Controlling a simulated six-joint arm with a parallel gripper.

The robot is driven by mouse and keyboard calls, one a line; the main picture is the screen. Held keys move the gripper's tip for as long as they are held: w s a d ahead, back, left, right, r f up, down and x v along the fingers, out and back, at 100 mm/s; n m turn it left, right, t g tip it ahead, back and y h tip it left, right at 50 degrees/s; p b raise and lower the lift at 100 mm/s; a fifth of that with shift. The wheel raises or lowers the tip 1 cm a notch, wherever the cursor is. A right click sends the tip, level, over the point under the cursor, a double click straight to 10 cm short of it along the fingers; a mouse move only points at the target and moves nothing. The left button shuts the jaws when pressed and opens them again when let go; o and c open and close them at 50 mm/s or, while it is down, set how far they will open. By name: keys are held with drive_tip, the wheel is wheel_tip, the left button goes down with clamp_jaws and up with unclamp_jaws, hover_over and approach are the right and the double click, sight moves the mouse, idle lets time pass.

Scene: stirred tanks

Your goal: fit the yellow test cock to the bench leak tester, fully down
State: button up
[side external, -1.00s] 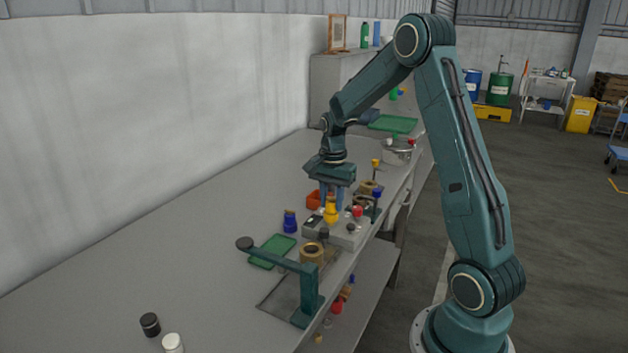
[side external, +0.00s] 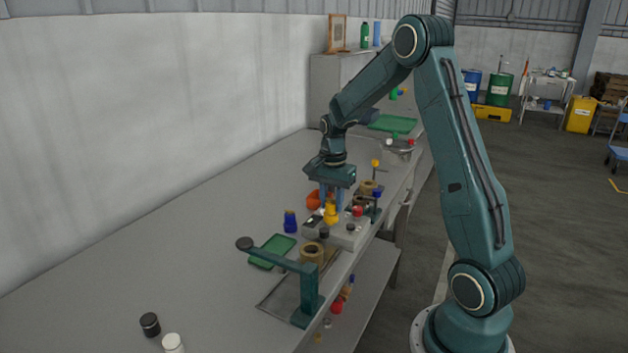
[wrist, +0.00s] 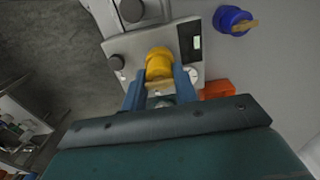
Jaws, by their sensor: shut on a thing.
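The yellow test cock (side external: 331,213) is upright between the fingers of my gripper (side external: 331,200), which is shut on it. The bench leak tester (side external: 346,236) is a grey box with dark knobs and a red knob, directly under the cock. In the wrist view the yellow cock (wrist: 158,66) lies over the tester's grey top (wrist: 135,47), between the two blue fingers (wrist: 160,92). The tester's small display and a round gauge show beside it. The cock's lower end is hidden, so I cannot tell how far down it sits.
A green tray (side external: 271,251) and a teal lever stand (side external: 308,290) are in front.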

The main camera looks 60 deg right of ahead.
drive_tip(key=shift+f, duration=0.8)
idle(0.9)
drive_tip(key=o, duration=1.7)
drive_tip(key=shift+c, duration=0.2)
drive_tip(key=shift+r, duration=0.1)
drive_tip(key=shift+r, duration=3.9)
drive_tip(key=shift+r, duration=0.1)
